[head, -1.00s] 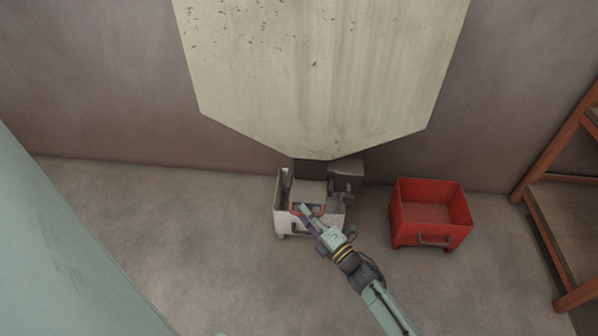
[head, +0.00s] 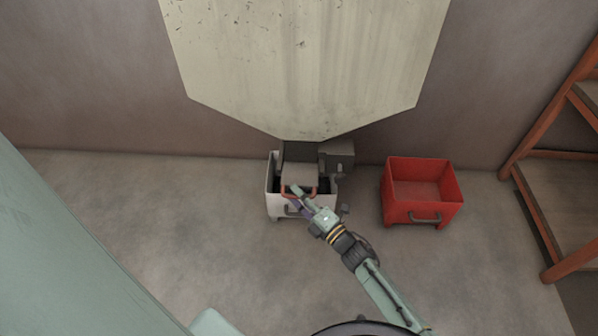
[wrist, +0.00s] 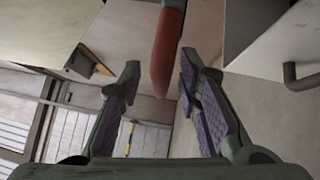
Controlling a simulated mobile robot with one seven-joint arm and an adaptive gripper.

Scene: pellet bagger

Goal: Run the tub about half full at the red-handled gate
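A white tub (head: 273,204) stands on the floor under the pale hopper (head: 310,60). The grey gate plate (head: 300,176) below the hopper's outlet covers much of the tub's opening. Its red handle (head: 313,189) hangs at the plate's front edge. My gripper (head: 297,193) is at this handle, over the tub's front. In the wrist view my gripper (wrist: 160,92) is open, with the red handle (wrist: 167,48) between and ahead of the fingers, not clamped. The strips of tub interior that show beside the plate are dark; I cannot tell how full it is.
A red tub (head: 423,196) stands on the floor to the right and looks empty. An orange-framed wooden rack (head: 520,185) is at the right edge. A dark grey box (head: 338,155) sits beside the outlet. The floor left of the white tub is clear.

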